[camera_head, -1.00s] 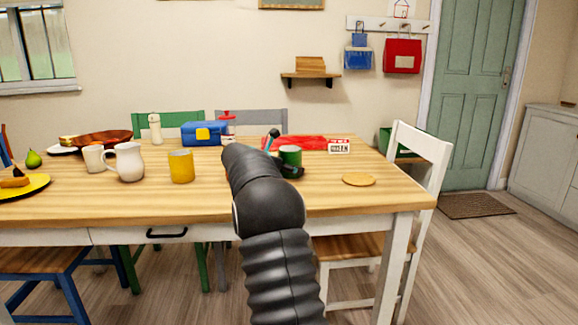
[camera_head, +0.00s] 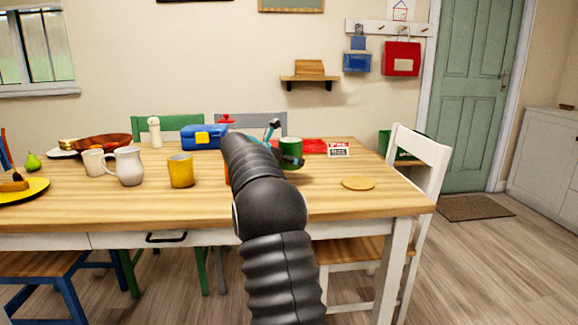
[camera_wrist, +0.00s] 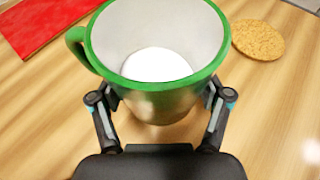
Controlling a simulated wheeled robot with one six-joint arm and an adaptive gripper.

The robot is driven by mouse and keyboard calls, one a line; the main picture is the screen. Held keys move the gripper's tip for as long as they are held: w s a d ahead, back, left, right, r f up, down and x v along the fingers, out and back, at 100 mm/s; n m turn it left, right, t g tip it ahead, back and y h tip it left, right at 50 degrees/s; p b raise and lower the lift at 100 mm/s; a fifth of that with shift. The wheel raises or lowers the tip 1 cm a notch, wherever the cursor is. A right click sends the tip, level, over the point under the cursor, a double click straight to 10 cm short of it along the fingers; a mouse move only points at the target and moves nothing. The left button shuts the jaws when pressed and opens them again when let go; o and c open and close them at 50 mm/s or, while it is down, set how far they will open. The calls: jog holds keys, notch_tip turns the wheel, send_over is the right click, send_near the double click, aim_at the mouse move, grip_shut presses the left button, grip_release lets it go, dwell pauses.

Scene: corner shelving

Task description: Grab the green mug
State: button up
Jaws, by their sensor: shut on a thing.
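The green mug (camera_head: 291,147) is upright in my gripper, above the right part of the wooden table. In the wrist view the green mug (camera_wrist: 158,85) fills the middle, with a green rim, a pale inside and its handle at the left. My gripper (camera_wrist: 163,112) has one finger on each side of the mug and is shut on it. In the head view my gripper (camera_head: 285,150) is partly hidden behind my own arm. The mug appears lifted off the table, by how much I cannot tell exactly.
A round cork coaster (camera_head: 358,183) lies on the table (camera_head: 330,205) at the right. A red mat (camera_wrist: 40,25) lies behind the mug. A white chair (camera_head: 425,165) is at the right end.

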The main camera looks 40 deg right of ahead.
jog(key=s+a+r, duration=0.1)
jog(key=s+r, duration=0.5)
jog(key=s, duration=0.5)
jog(key=shift+r+b, duration=0.3)
jog(key=shift+r, duration=0.05)
jog(key=shift+s, duration=0.1)
dwell(0.8)
